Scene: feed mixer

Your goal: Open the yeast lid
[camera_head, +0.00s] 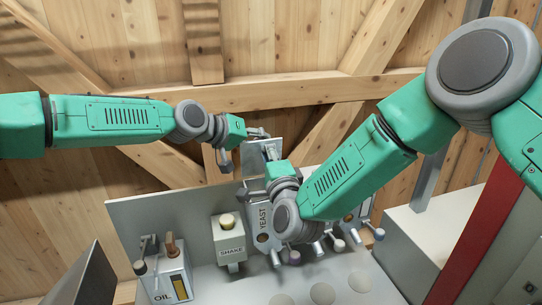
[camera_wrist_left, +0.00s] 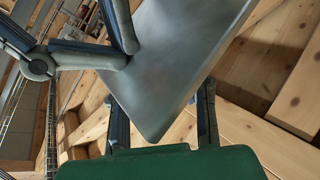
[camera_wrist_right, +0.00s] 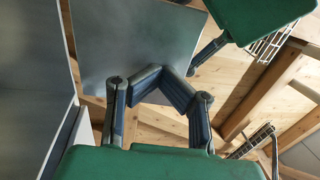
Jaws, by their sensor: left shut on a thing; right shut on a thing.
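The yeast dispenser (camera_head: 263,218), labelled YEAST, stands at the middle of the grey panel, partly hidden by my right arm. Its lid (camera_head: 265,147) looks like a flat grey metal plate, raised and tilted up above the box. The plate fills much of the left wrist view (camera_wrist_left: 180,55) and the right wrist view (camera_wrist_right: 130,45). My left gripper (camera_head: 260,135) is shut on the lid near its upper edge. My right gripper (camera_head: 271,156) is shut on the lid lower down, close to the left one. Their exact contact points are partly hidden.
An oil container (camera_head: 167,275) and a shake dispenser (camera_head: 229,240) stand left of the yeast box. Several knobbed levers (camera_head: 338,244) are on the right, beneath my right arm. A wooden wall (camera_head: 140,40) is behind. A red post (camera_head: 470,235) stands at the right.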

